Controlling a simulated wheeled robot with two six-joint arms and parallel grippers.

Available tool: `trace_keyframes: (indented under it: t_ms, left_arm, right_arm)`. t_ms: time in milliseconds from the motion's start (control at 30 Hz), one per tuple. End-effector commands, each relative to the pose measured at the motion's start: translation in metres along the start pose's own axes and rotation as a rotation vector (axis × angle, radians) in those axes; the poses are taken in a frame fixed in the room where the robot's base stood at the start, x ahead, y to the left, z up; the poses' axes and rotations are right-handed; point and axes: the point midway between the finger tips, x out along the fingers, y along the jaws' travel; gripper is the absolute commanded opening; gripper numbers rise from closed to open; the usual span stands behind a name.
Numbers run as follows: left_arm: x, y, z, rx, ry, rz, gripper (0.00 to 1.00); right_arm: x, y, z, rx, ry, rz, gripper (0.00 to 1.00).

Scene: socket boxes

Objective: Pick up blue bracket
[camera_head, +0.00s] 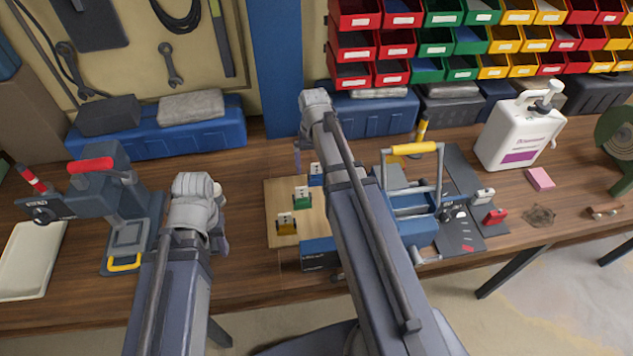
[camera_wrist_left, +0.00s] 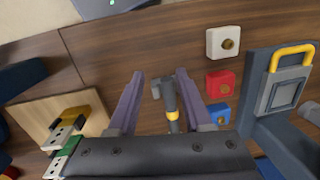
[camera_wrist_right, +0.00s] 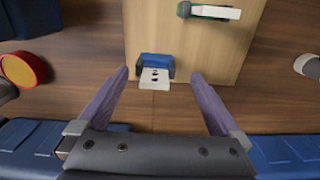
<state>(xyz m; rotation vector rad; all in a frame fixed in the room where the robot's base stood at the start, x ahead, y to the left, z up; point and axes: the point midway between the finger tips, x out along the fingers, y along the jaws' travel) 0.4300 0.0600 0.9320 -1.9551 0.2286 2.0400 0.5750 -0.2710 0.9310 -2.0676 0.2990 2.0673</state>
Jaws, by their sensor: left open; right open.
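The blue bracket (camera_head: 316,177) sits at the far end of a light wooden board (camera_head: 276,190), behind a green bracket (camera_head: 302,202) and a yellow bracket (camera_head: 287,228). In the right wrist view the blue bracket (camera_wrist_right: 155,66), with its pale metal plate, shows between the tips of my right gripper (camera_wrist_right: 159,75). That gripper is open, its fingers on either side in the picture; contact cannot be seen. My left gripper (camera_wrist_left: 160,75) is open; a dark-handled tool with a yellow band (camera_wrist_left: 171,105) shows between its fingers. In the head view my forearms largely hide both grippers.
White (camera_wrist_left: 223,42), red (camera_wrist_left: 220,84) and blue socket boxes stand near the left gripper. A blue and grey device with a yellow handle (camera_head: 413,149) stands right of the board. Blue cases (camera_head: 160,140) line the back, and a grey press (camera_head: 100,185) stands at left.

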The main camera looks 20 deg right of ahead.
Motion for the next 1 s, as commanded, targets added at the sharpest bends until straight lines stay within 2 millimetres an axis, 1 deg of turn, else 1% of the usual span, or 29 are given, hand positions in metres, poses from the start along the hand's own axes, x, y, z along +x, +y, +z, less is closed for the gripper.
trace_keyframes:
  t_ms: [167, 433, 533, 767, 867, 1000]
  left_arm:
    - [0.015, 0.001, -0.001, 0.0, 0.0, 0.0, 0.5]
    - [0.048, 0.004, -0.003, 0.0, 0.0, 0.0, 0.5]
    - [0.052, 0.005, -0.003, 0.0, 0.0, 0.0, 0.5]
    - [0.05, 0.005, -0.003, 0.0, 0.0, 0.0, 0.5]
    - [0.05, 0.005, -0.003, 0.0, 0.0, 0.0, 0.5]
    - [0.05, 0.005, -0.003, 0.0, 0.0, 0.0, 0.5]
  right_arm:
    - [0.015, 0.002, -0.001, 0.0, 0.0, 0.0, 1.0]
    - [0.048, 0.006, -0.003, -0.001, 0.0, 0.0, 1.0]
    - [0.053, 0.006, -0.003, 0.0, 0.0, 0.0, 1.0]
    - [0.051, 0.006, -0.003, 0.0, 0.0, 0.0, 1.0]
    - [0.051, 0.006, -0.003, 0.0, 0.0, 0.0, 0.91]
    - [0.051, 0.006, -0.003, 0.0, 0.0, 0.0, 0.75]
